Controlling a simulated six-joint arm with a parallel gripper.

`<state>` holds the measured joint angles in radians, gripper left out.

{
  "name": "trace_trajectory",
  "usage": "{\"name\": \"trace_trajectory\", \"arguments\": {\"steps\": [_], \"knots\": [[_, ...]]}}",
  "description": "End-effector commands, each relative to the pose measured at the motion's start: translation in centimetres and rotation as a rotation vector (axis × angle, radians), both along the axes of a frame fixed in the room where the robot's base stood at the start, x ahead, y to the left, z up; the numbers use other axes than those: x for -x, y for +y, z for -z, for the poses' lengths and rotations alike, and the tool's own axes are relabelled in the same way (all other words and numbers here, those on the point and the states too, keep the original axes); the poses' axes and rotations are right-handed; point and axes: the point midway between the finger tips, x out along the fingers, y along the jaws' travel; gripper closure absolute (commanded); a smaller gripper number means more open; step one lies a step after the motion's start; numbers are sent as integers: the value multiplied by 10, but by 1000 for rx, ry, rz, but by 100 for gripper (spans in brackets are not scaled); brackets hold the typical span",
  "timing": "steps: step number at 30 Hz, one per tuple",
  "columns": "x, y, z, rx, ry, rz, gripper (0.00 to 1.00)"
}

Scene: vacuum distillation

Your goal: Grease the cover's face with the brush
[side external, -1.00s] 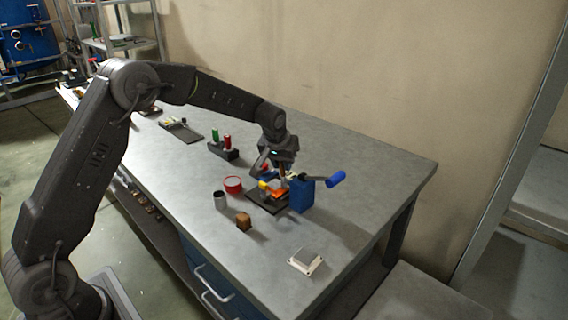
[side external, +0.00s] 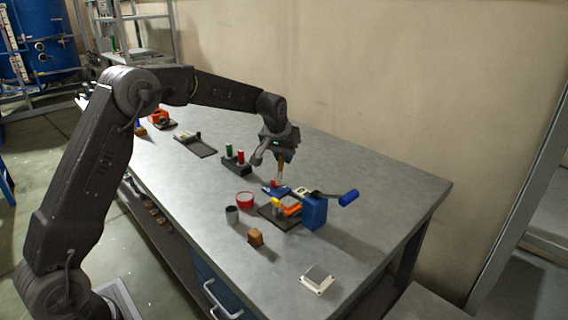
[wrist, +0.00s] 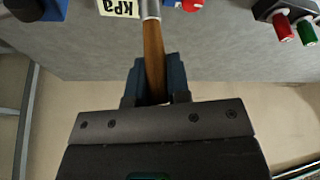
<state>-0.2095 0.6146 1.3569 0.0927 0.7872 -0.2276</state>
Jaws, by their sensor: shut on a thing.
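My gripper (side external: 281,154) is shut on the brush (side external: 281,168), around its brown wooden handle. The brush points down above the bench. In the wrist view the handle (wrist: 154,50) runs up from between the blue-grey fingers to a metal collar, and the brush tip is cut off. A dark plate (side external: 268,217) carries yellow and orange parts, beside a blue box (side external: 314,211) with a blue-handled lever. I cannot tell which part is the cover. The gripper is behind and above this group.
A red round tin (side external: 245,200), a grey cup (side external: 232,215) and a brown block (side external: 255,238) stand in front. A dark holder (side external: 236,166) with red and green pieces stands left. A pale square piece (side external: 317,279) lies near the front edge. The bench's right rear is clear.

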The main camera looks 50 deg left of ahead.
Motion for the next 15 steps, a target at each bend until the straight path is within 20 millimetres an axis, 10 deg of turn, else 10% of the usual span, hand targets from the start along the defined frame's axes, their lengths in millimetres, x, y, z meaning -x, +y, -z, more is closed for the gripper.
{"name": "trace_trajectory", "arguments": {"steps": [15], "knots": [[0, 0, -22, 0, 0, 0, 100]]}}
